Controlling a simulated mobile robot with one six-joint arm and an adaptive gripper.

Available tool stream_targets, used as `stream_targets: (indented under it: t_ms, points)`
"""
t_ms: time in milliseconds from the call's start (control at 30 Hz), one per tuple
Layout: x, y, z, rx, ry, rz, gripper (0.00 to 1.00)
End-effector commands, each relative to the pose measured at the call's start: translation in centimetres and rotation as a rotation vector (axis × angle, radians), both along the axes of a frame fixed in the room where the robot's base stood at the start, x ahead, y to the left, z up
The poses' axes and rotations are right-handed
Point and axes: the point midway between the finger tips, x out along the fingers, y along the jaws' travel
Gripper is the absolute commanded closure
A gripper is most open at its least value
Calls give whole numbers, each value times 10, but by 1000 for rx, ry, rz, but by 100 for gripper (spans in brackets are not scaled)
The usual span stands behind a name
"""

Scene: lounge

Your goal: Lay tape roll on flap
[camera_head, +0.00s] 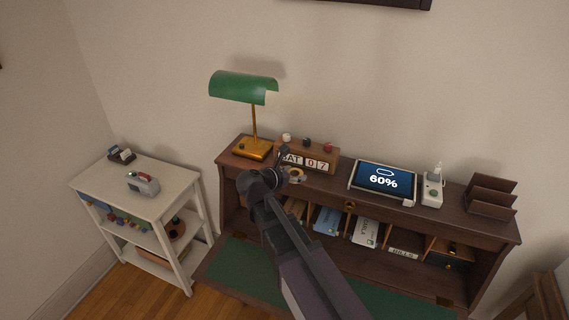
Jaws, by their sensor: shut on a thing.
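My gripper (284,170) is at the front of the desk's upper shelf, just below the calendar block. It is shut on the tape roll (298,176), a small tan ring that is partly hidden by the fingers. The roll is above the flap and apart from it. The flap (237,266) is the lowered writing board with a green inlay and dark wooden edge. My arm covers its middle.
The desk top (342,178) holds a green lamp (243,88), a calendar block (308,160), a tablet (383,181), a white device (432,190) and a letter rack (490,196). Pigeonholes (328,219) hold papers. A white shelf cart (150,203) stands left. The flap's visible green parts are clear.

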Motion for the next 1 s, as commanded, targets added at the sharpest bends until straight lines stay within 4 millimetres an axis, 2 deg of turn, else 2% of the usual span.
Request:
stream_targets:
  t_ms: [33, 100, 300, 1000]
  points:
    - [-12, -7, 2, 0, 0, 0, 64]
    - [-20, -12, 3, 0, 0, 0, 64]
    - [-35, -21, 4, 0, 0, 0, 64]
    - [-39, -24, 4, 0, 0, 0, 64]
